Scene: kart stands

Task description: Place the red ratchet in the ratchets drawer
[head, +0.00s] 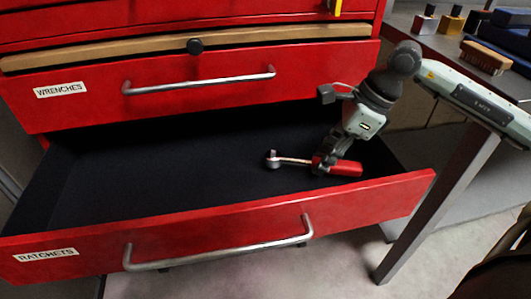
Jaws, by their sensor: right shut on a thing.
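The red ratchet (342,167) has a red handle and a silver shaft and head pointing left. My right gripper (325,163) is shut on its handle and holds it over the right part of the open ratchets drawer (215,228). I cannot tell whether the ratchet touches the drawer floor. The drawer is pulled out, dark inside, with a label reading RATCHETS on its red front. My left gripper is not in view.
The wrenches drawer (230,95) is shut just above the open one. A grey bench (450,45) with a brush (486,57) and small bottles (450,22) stands at the right. The left of the open drawer is empty.

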